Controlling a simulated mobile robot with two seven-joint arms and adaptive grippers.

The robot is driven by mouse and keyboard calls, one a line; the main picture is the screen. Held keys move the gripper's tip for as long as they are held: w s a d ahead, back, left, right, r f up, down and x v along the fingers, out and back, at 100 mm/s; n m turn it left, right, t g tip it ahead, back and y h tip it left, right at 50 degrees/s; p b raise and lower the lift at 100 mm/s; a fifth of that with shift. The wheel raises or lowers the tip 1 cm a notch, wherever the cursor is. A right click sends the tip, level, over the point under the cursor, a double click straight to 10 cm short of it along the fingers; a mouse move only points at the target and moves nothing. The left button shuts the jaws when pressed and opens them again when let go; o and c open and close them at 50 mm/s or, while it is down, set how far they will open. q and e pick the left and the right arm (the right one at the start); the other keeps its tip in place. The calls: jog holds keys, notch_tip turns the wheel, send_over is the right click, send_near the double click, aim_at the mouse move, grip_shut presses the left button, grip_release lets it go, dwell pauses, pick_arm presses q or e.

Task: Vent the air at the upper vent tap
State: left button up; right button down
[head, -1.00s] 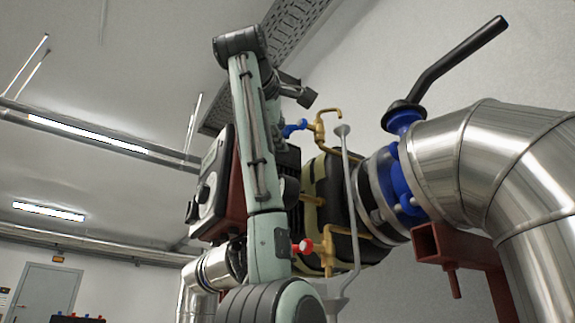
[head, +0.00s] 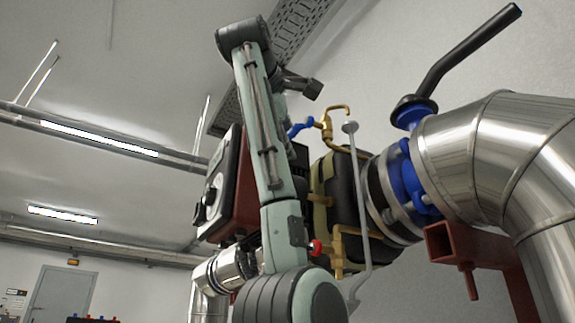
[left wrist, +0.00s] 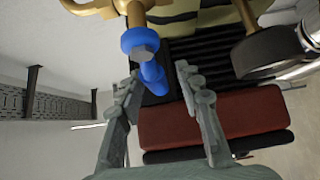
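The upper vent tap is a brass tap (head: 327,124) with a bent spout and a blue lever (head: 299,129), high on the near end of the plate exchanger. In the left wrist view the blue lever (left wrist: 152,76) lies between the fingers of my left gripper (left wrist: 158,72), with its hub and brass body (left wrist: 118,8) beyond the fingertips. The fingers stand apart, with a gap visible on each side of the lever. My right gripper is in neither view.
A grey funnel (head: 350,128) on a long stem stands beside the spout. A lower tap with a red handle (head: 316,247) sits below. A metal-clad pipe (head: 480,150), a blue valve with a black lever (head: 455,60) and a red bracket (head: 470,246) are to the right.

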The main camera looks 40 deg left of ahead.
pick_arm(q)
jog(key=v, duration=1.2)
dwell(0.5)
